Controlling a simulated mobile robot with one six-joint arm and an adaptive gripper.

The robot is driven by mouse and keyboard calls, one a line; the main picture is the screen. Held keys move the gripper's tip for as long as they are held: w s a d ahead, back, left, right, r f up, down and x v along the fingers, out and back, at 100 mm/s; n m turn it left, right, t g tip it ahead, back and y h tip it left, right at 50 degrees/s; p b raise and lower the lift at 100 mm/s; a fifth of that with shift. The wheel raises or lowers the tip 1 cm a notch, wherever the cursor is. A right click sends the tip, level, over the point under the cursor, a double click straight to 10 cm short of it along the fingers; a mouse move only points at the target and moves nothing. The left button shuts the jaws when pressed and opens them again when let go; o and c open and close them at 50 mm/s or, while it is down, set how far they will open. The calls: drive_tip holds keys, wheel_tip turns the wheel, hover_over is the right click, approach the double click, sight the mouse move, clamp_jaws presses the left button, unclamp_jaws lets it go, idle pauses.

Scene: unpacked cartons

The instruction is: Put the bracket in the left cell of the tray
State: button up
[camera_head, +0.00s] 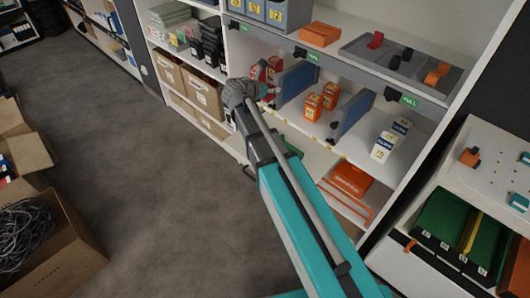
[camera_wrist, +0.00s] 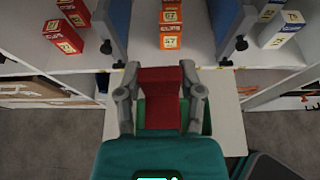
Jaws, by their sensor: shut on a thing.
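My gripper (camera_wrist: 160,100) is shut on a red L-shaped piece, the bracket (camera_wrist: 160,86), which shows between its two fingers in the wrist view. The gripper is in front of the shelf bay with the boxes. In the head view my gripper (camera_head: 258,95) is at the left end of that bay, and the bracket is hard to tell from the red boxes there. A grey tray (camera_head: 366,52) lies on the shelf above, to the right of my gripper. A red piece (camera_head: 375,40), dark pieces (camera_head: 400,58) and an orange piece (camera_head: 437,74) lie in it.
Blue dividers (camera_head: 352,113) part the bay. Red boxes (camera_wrist: 63,36), orange boxes (camera_head: 313,105) and white-blue boxes (camera_head: 390,140) stand there. Green-labelled shelf edges run below the tray. An orange case (camera_head: 352,178) lies lower.

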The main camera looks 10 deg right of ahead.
drive_tip(key=s+d+f+b, duration=0.2)
drive_tip(key=s+f+b, duration=0.2)
drive_tip(key=f+b, duration=0.3)
drive_tip(key=s+d+f+b, duration=0.2)
drive_tip(key=s+f+b, duration=0.2)
drive_tip(key=f+b, duration=0.4)
drive_tip(key=shift+s+d+f, duration=0.3)
drive_tip(key=shift+s+f, duration=0.05)
drive_tip(key=shift+f, duration=0.5)
drive_tip(key=w+a+f+b, duration=0.1)
drive_tip(key=w+f+b, duration=0.2)
drive_tip(key=w, duration=0.1)
drive_tip(key=w+a+f+b, duration=0.1)
drive_tip(key=w+f+b, duration=0.2)
drive_tip(key=w, duration=0.1)
drive_tip(key=w+a+f+b, duration=0.2)
drive_tip(key=w+f+b, duration=0.1)
drive_tip(key=w, duration=0.1)
drive_tip(key=shift+w, duration=0.3)
drive_tip(key=shift+w+a+f+b, duration=0.15)
drive_tip(key=shift+w+f+b, duration=0.35)
drive_tip(key=shift+f+b, duration=0.3)
drive_tip(key=shift+s+f+b, duration=0.15)
drive_tip(key=shift+f+b, duration=1.05)
drive_tip(key=shift+b, duration=0.2)
drive_tip(key=shift+f, duration=0.2)
